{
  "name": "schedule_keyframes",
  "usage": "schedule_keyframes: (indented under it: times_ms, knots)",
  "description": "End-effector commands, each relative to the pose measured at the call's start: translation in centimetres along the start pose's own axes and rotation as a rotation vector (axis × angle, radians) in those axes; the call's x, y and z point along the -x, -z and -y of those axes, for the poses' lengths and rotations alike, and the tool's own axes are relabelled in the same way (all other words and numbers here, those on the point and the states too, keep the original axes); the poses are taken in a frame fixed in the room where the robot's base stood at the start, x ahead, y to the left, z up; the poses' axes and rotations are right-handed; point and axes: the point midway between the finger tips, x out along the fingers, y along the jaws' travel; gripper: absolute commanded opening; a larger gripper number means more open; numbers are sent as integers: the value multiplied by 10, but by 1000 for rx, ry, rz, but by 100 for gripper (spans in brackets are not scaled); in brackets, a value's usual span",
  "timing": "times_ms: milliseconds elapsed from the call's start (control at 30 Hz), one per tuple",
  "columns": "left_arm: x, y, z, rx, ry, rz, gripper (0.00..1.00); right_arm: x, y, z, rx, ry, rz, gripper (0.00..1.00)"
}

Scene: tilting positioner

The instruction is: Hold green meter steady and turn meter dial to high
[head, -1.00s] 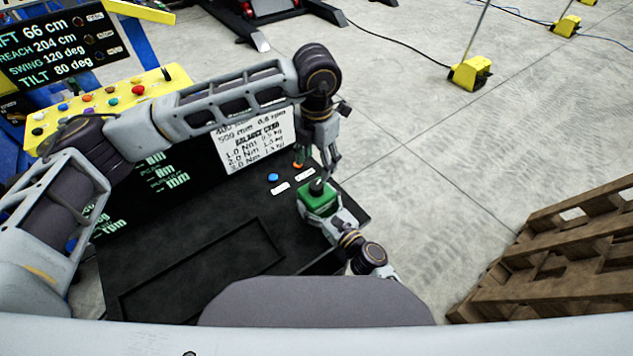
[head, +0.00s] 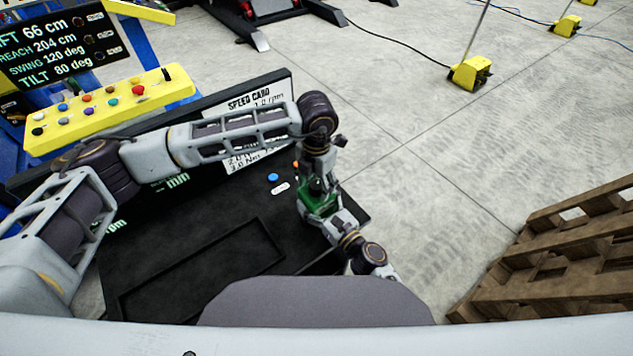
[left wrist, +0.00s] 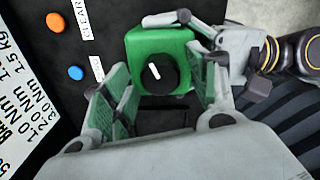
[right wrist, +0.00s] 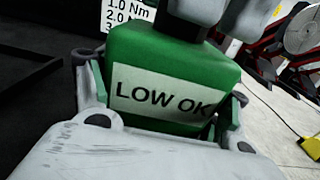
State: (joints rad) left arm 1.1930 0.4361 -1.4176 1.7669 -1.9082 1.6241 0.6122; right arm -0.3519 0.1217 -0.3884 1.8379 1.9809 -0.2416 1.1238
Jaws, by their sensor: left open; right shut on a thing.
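The green meter (head: 318,204) stands on the right part of the black console. In the right wrist view its green body (right wrist: 170,55) bears a white label (right wrist: 160,98) reading "LOW OK". Its black dial (left wrist: 159,73) with a white pointer mark is on top. My right gripper (head: 328,213) is shut on the meter, with a finger on each side. My left gripper (left wrist: 160,92) is open, above the meter, its green-padded fingers apart on either side of the dial. I cannot tell whether they touch it.
On the console (head: 190,265) are a blue button (head: 272,178) and an orange button (left wrist: 55,22). A speed card (head: 257,100) stands behind, partly hidden by my left arm. A yellow button panel (head: 100,108) is at left. A wooden pallet (head: 560,255) is on the floor at right.

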Motion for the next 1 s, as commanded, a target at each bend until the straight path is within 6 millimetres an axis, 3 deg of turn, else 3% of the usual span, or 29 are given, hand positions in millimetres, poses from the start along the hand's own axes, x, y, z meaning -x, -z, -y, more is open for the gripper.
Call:
schedule_keyframes:
  times_ms: [167,500,1000]
  knots:
    - [0,0,0,0,0,0,56,0,0,0,0,0,0,41]
    - [0,0,0,0,0,0,12,0,0,0,0,0,0,41]
    - [1,0,0,-79,0,0,12,0,0,0,0,0,0,41]
